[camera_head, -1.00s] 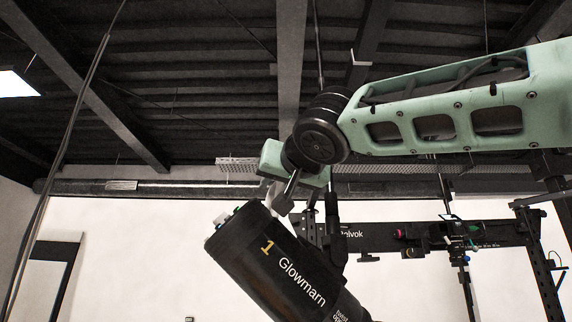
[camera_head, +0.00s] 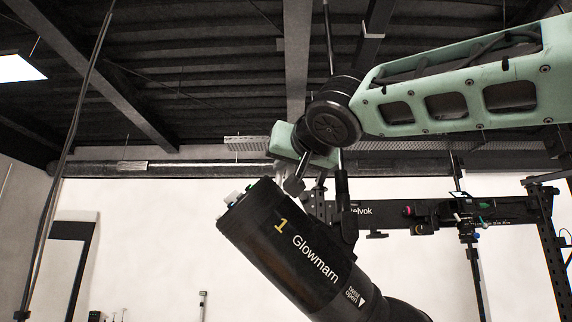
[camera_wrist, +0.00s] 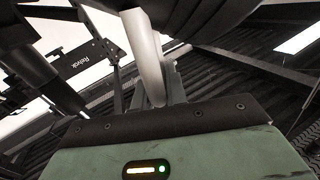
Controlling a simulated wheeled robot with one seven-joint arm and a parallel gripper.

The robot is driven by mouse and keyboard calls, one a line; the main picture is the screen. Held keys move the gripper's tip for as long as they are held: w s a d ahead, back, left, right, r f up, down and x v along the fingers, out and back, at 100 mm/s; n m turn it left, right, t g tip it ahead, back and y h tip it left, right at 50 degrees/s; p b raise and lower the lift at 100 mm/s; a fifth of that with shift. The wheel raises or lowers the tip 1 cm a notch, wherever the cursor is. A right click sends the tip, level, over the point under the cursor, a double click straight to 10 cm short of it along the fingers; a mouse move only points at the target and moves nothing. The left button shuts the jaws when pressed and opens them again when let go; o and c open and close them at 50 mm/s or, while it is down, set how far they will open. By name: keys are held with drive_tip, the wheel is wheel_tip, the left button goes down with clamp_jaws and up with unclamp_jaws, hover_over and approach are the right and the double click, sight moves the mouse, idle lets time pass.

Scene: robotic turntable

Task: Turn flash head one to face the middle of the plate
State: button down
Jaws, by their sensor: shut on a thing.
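Flash head one (camera_head: 290,250) is a black cylinder marked "1 Glowmarn", in the lower middle of the head view. It is tilted, its rear end up at the left, its front sloping down right out of frame. A black bracket (camera_head: 344,205) stands at its far side. My gripper (camera_head: 294,186) is at the upper rear of the flash head, below my mint-green wrist. In the wrist view, a light grey bar (camera_wrist: 146,55) reaches down to my gripper, which is shut on it. The exact contact is partly hidden. The plate is not in view.
Behind is a black beam marked "Relvok" (camera_head: 390,213) with small clamped gear (camera_head: 467,228). A dark perforated upright (camera_head: 548,240) stands at the right. A thin dark pole or cable (camera_head: 75,130) runs up the left.

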drive_tip(key=shift+s+d+n+y, duration=0.1)
drive_tip(key=shift+s+n+y, duration=0.15)
drive_tip(key=shift+n+y, duration=0.05)
drive_tip(key=shift+s+d+n+g+y, duration=0.15)
drive_tip(key=shift+s+n+g+y, duration=0.2)
drive_tip(key=shift+y, duration=0.25)
drive_tip(key=shift+s, duration=0.1)
drive_tip(key=shift+s+d+n+g+y, duration=0.25)
drive_tip(key=shift+n+y, duration=0.1)
drive_tip(key=shift+y, duration=0.25)
drive_tip(key=shift+s+d+n+g+y, duration=0.1)
drive_tip(key=shift+s+n+g+y, duration=0.3)
drive_tip(key=shift+y, duration=0.1)
idle(0.3)
drive_tip(key=shift+s+d+f+n+y, duration=0.1)
drive_tip(key=shift+s+d+n+y, duration=0.05)
drive_tip(key=shift+s+n+y, duration=0.2)
